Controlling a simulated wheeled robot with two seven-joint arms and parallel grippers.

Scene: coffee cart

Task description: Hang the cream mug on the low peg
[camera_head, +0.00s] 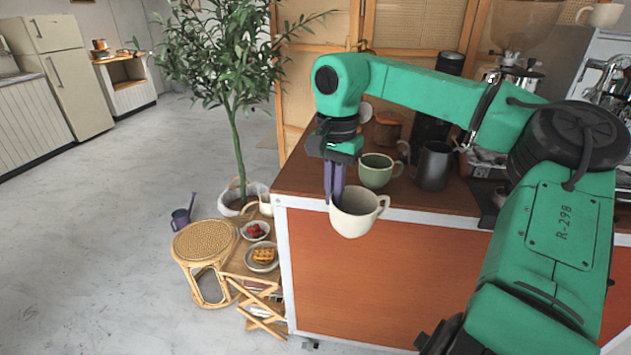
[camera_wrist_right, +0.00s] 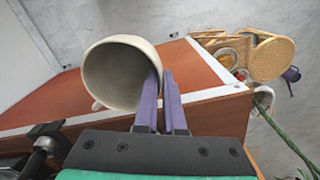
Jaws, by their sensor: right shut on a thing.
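The cream mug (camera_head: 353,222) is held roughly upright in front of the cart's front edge, near its left corner, with its handle to the right in the head view. My right gripper (camera_head: 335,196) is shut on its left wall at the rim. In the right wrist view, the purple fingers (camera_wrist_right: 162,92) pinch the rim of the mug (camera_wrist_right: 112,72), and its empty inside shows. I cannot make out the low peg in either view. My left gripper is not in view.
A green mug (camera_head: 376,172) and a dark pitcher (camera_head: 434,166) stand on the cart top (camera_head: 300,180) close behind the held mug. A rattan stool (camera_head: 205,241) and bowls of food stand left; open floor lies beyond.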

